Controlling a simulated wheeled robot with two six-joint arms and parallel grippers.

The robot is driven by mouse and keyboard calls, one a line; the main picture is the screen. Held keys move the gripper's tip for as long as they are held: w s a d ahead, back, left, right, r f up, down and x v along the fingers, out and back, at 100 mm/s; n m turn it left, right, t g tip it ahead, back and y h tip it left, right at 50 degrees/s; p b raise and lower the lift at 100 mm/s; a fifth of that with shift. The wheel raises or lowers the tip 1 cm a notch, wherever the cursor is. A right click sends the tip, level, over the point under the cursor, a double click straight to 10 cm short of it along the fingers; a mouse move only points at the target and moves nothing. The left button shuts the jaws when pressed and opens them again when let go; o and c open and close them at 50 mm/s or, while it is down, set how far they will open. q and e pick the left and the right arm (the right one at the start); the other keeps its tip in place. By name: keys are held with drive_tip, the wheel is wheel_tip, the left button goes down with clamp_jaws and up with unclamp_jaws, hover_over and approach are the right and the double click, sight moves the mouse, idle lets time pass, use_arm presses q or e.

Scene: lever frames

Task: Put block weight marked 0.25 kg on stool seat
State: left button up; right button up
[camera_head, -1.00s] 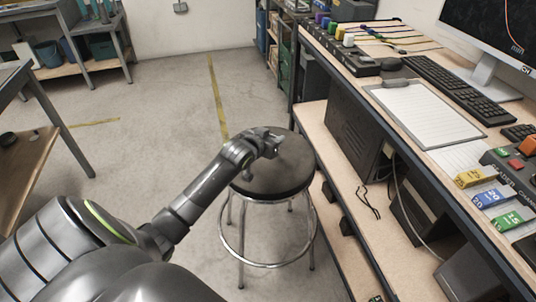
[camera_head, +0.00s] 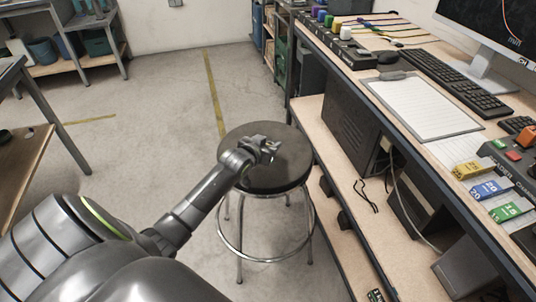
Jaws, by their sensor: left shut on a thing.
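The stool (camera_head: 290,178) has a round black seat on chrome legs and stands on the floor left of the desk. My left gripper (camera_head: 268,148) is over the middle of the seat. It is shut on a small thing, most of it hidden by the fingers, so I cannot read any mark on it. I cannot tell whether this thing touches the seat. No block marked 0.25 kg can be made out. My right gripper is not in view.
The desk (camera_head: 395,130) runs along the right, close to the stool. On it are a clipboard (camera_head: 420,103), a keyboard (camera_head: 455,85) and yellow, blue and green blocks (camera_head: 490,189). A wooden-topped table (camera_head: 22,170) stands at the left. The floor behind the stool is clear.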

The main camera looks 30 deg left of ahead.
use_arm(q)
drive_tip(key=shift+f, duration=2.35)
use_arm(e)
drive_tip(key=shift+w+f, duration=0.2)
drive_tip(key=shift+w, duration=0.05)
use_arm(q)
drive_tip(key=shift+f+b, duration=0.1)
drive_tip(key=shift+b, duration=0.25)
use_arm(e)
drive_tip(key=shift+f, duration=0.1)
use_arm(q)
drive_tip(key=o, duration=1.1)
drive_tip(key=shift+o, duration=0.2)
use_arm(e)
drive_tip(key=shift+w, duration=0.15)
use_arm(q)
drive_tip(key=shift+r, duration=0.2)
drive_tip(key=p+v, duration=0.1)
drive_tip(key=v, duration=0.9)
drive_tip(key=shift+s+p, duration=0.2)
drive_tip(key=shift+p, duration=0.2)
drive_tip(key=shift+v, duration=0.85)
drive_tip(key=shift+a, duration=0.1)
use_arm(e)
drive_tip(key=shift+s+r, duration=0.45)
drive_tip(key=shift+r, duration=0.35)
